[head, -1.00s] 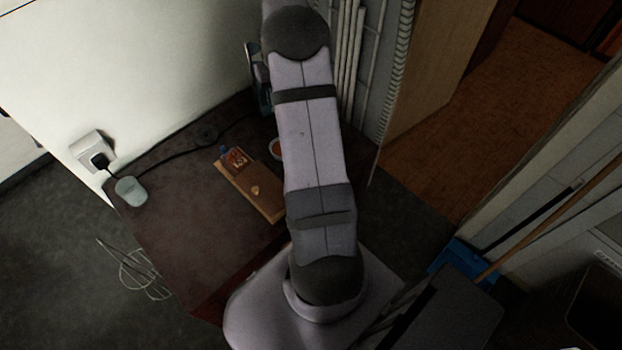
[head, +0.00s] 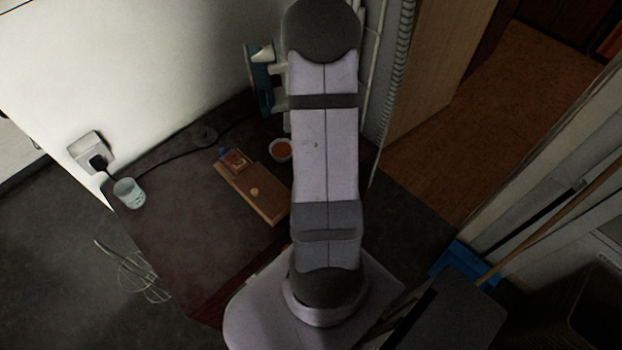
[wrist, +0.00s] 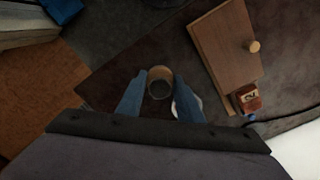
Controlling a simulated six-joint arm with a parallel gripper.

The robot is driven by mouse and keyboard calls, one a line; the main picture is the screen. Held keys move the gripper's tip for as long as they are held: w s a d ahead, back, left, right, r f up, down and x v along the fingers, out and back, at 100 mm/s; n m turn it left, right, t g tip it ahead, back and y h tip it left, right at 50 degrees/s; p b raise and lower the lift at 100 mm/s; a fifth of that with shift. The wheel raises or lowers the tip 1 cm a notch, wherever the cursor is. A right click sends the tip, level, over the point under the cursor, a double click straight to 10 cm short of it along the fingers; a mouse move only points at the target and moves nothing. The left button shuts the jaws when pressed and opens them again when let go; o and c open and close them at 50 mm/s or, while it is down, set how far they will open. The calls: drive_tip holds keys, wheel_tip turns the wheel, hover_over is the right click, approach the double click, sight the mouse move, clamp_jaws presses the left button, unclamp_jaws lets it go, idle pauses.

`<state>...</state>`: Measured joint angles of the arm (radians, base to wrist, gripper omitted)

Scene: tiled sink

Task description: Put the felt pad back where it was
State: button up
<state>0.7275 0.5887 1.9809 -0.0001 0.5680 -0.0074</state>
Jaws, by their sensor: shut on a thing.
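In the wrist view, my gripper (wrist: 160,80) has its two blue fingers closed on a short round thing with a tan side and a dark grey end, which I take to be the felt pad (wrist: 160,73). Dark tabletop (wrist: 110,85) shows around it; its height above the table is hard to judge. In the head view my arm hides the fingertips and the held thing. A white bowl with orange contents (head: 281,149) stands left of my arm; its rim peeks out beside the right finger in the wrist view.
A wooden board (head: 262,202) with a small tan knob-like piece (head: 254,191) lies on the table, with a reddish-brown box (head: 236,158) at its far end. A glass (head: 129,192) stands at the left edge. A cable crosses the back.

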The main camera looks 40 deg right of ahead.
drive_tip(key=shift+f+p, duration=1.05)
drive_tip(key=shift+f, duration=3.95)
drive_tip(key=shift+f, duration=0.2)
drive_tip(key=o, duration=1)
drive_tip(key=shift+c, duration=0.2)
drive_tip(key=shift+r, duration=0.1)
drive_tip(key=shift+s+r+b, duration=0.1)
drive_tip(key=shift+r+b, duration=1.25)
drive_tip(key=shift+r, duration=4.8)
drive_tip(key=shift+a, duration=0.1)
